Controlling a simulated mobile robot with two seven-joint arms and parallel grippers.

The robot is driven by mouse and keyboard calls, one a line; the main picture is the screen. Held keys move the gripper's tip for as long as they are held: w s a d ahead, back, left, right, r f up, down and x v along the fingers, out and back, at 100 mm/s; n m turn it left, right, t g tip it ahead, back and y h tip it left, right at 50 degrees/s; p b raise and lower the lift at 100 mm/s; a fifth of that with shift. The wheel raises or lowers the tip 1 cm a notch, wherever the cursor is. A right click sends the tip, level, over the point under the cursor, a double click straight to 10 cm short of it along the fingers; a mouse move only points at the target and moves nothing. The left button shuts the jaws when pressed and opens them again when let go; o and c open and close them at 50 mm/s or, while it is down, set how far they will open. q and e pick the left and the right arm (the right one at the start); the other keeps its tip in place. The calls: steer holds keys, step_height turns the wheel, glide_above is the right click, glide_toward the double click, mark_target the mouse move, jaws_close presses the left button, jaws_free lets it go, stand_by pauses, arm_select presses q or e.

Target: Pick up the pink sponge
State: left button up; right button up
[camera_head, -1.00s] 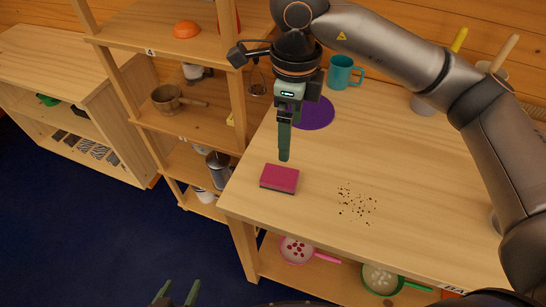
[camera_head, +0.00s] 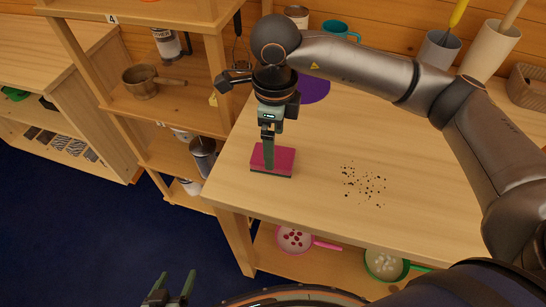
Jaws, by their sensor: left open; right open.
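The pink sponge (camera_head: 284,160) lies flat near the left front corner of the wooden table (camera_head: 310,215). It has a dark green layer underneath. My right gripper (camera_head: 269,164) points down over the sponge, its fingers overlapping the sponge's middle in the picture. I cannot tell whether the fingers touch it. My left gripper (camera_head: 172,290) is open and empty at the bottom edge, over the dark blue floor.
Dark crumbs (camera_head: 363,185) lie right of the sponge. A purple round mat (camera_head: 315,89) and a teal mug (camera_head: 338,32) are behind. A wooden shelf (camera_head: 150,105) stands left of the table. A pink strainer (camera_head: 294,239) and a green one (camera_head: 385,264) sit below.

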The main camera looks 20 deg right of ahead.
steer(key=shift+w+f+p, duration=0.15)
steer(key=shift+f, duration=1.3)
steer(key=shift+w+f+p, duration=0.15)
steer(key=shift+f, duration=1.3)
steer(key=c, duration=1.2)
steer(key=shift+c, duration=0.2)
steer(key=shift+r, duration=0.1)
steer(key=shift+r, duration=0.6)
steer(key=s+d+r+b, duration=0.1)
steer(key=s+d+r, duration=0.1)
steer(key=s+r, duration=0.9)
steer(key=s, duration=0.2)
steer(key=shift+s+d+r, duration=0.3)
steer(key=shift+s, duration=0.1)
